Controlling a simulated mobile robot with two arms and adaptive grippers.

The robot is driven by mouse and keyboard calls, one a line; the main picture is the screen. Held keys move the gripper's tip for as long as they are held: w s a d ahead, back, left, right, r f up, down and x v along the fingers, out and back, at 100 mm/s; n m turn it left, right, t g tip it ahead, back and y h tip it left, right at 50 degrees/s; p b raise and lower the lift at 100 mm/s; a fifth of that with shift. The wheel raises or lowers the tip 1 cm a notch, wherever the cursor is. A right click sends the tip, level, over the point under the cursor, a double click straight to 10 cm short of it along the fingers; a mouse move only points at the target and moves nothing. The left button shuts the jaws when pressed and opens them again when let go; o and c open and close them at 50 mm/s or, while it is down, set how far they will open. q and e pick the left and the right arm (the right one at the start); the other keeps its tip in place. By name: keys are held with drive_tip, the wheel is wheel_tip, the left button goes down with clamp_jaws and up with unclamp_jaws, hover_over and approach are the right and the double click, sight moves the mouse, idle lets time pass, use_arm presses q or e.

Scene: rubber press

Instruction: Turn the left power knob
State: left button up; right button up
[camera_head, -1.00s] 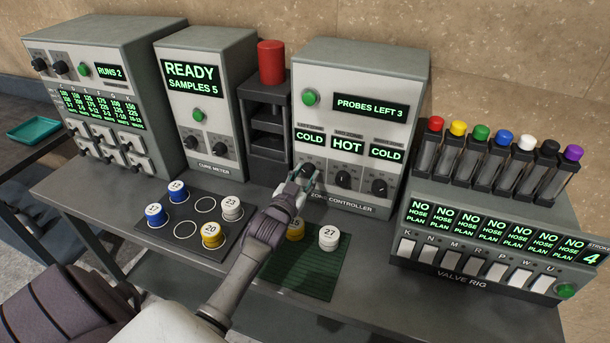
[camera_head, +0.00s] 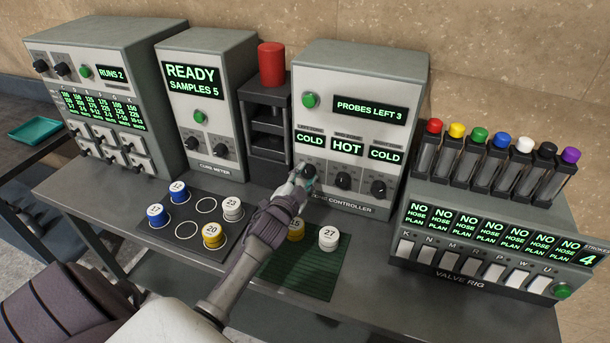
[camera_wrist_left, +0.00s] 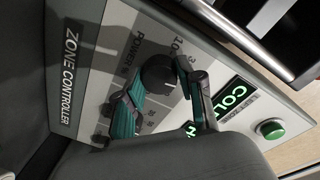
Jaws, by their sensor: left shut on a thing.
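The grey zone controller (camera_head: 362,75) stands at the back, right of centre, with three black knobs under displays reading COLD, HOT, COLD. My left gripper (camera_head: 303,172) is at the left power knob, under the left COLD display, and mostly hides it in the head view. In the left wrist view, the black round left power knob (camera_wrist_left: 158,73) sits between the fingertips of my left gripper (camera_wrist_left: 161,84), which is shut on it. The number scale around the knob is partly visible. My right gripper is not in view.
The middle knob (camera_head: 343,180) and right knob (camera_head: 378,188) are close to the right of my gripper. A press with a red top (camera_head: 271,62) stands to the left. Numbered samples on a dark tray (camera_head: 182,230) and a green mat (camera_head: 313,275) lie in front. The valve rig (camera_head: 470,278) is at right.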

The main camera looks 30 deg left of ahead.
use_arm(q)
drive_tip(key=shift+m, duration=1)
drive_tip(key=o, duration=1.1)
drive_tip(key=shift+o, duration=0.2)
drive_tip(key=s+d, duration=0.2)
drive_tip(key=s, duration=0.9)
drive_tip(key=shift+s+d+r, duration=0.15)
drive_tip(key=shift+s+r, duration=0.1)
drive_tip(key=shift+s, duration=0.15)
